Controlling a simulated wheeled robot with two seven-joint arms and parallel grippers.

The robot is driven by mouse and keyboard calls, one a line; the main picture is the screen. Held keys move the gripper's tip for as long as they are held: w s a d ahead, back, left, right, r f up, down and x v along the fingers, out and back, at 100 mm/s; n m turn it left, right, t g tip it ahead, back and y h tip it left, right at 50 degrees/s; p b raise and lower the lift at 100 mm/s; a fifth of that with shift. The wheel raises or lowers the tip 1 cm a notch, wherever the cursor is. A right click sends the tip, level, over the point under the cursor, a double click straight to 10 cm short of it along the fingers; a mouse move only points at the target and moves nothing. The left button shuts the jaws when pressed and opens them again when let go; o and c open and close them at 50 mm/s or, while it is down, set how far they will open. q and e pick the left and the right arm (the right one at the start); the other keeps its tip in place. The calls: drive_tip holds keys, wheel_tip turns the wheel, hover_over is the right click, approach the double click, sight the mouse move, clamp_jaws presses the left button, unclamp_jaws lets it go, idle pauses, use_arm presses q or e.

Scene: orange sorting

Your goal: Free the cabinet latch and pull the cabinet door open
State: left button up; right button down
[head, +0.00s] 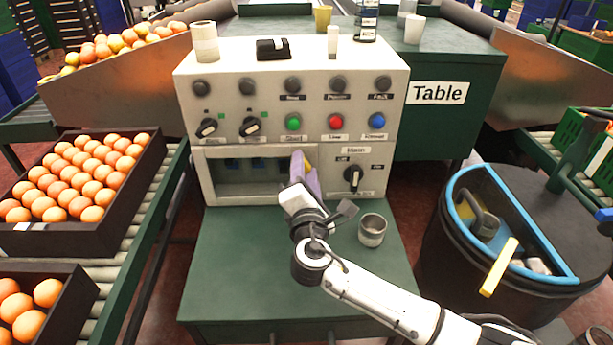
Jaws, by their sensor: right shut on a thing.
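The cabinet (200,175) is the low bay at the lower left of the beige control panel. Its wide front shows a dark inside with a few blue shapes. I cannot tell whether a clear door covers it. My right gripper (304,172) is at the right end of this front, with purple parts around its tip. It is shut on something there. A small yellow piece (308,163) shows beside the tip, but I cannot tell whether it is the latch or a handle. The gripper hides the latch area. My left gripper is not in view.
A dark rotary switch (354,178) sits just right of the gripper. A metal cup (372,230) stands on the green table (225,265) near my right forearm. A black bin (450,255) stands at right, orange trays (140,190) at left. The table's left part is clear.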

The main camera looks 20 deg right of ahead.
drive_tip(key=m+b, duration=0.2)
drive_tip(key=m, duration=0.1)
drive_tip(key=shift+f, duration=0.15)
drive_tip(key=shift+m, duration=0.3)
idle(0.4)
